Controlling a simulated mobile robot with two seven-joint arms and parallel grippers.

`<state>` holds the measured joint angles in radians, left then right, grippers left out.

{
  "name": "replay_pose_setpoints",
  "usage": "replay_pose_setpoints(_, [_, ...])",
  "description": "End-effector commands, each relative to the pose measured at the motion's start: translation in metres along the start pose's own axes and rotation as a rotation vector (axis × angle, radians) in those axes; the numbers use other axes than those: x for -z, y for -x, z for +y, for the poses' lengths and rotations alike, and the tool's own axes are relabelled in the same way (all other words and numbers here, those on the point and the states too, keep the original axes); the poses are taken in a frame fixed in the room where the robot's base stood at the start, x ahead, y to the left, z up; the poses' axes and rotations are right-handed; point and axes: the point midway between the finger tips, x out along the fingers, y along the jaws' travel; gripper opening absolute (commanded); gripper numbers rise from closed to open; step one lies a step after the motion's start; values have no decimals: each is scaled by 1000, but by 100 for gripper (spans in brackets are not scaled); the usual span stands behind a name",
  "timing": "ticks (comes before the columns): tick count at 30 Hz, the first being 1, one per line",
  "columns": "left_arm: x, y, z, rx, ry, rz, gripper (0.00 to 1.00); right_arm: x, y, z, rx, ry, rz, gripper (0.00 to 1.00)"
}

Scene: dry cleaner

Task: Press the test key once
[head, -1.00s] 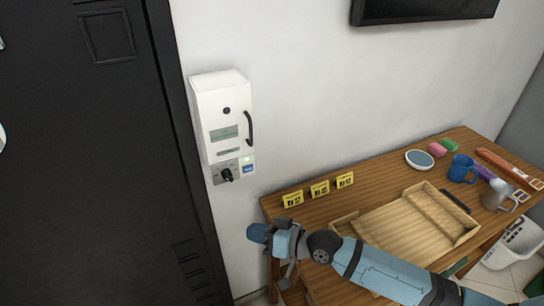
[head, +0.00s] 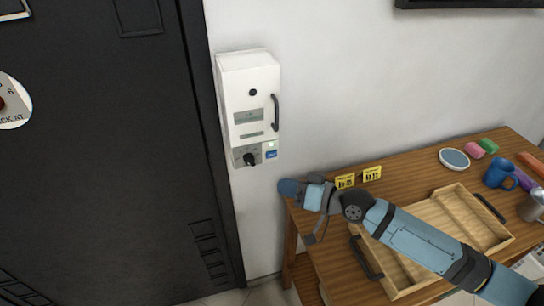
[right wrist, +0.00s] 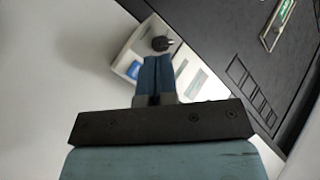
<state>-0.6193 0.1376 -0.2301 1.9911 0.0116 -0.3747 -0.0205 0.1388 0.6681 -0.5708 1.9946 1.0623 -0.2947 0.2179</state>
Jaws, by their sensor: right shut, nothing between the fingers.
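A white wall box (head: 249,95) hangs beside the dark door. Its lower panel carries a black knob (head: 250,158), a small green light and a blue key (head: 271,154), which looks like the test key; its lettering is too small to read. My right gripper (head: 288,187) is just below and to the right of this panel, shut and empty. In the right wrist view its closed blue fingers (right wrist: 155,70) point towards the box, with the blue key (right wrist: 133,68) beside their tips. I cannot tell whether they touch it. My left gripper is out of view.
A wooden table (head: 410,173) stands at the right, with a wooden tray (head: 480,215), yellow number tags (head: 372,173), a round dish (head: 454,159) and a blue mug (head: 498,174). The dark door (head: 105,140) fills the left. The wall around the box is clear.

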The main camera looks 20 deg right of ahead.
Motion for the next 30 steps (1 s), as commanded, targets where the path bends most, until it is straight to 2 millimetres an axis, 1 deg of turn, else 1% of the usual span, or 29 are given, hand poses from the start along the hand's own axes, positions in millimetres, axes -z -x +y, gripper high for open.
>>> replay_pose_setpoints(1, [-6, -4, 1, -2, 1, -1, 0, 2, -6, 6, 0, 2, 3, 0])
replay_pose_setpoints(6, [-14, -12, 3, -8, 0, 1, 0, 14, -24, 19, 0, 2, 3, 0])
replay_pose_setpoints(13, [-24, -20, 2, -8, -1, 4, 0, 28, -42, 32, 1, 2, 2, 0])
replay_pose_setpoints(19, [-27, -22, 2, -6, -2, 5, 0, 34, -48, 35, 0, 0, 0, 0])
replay_pose_setpoints(30, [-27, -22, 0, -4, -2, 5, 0, 35, -48, 35, 0, 0, 0, 0])
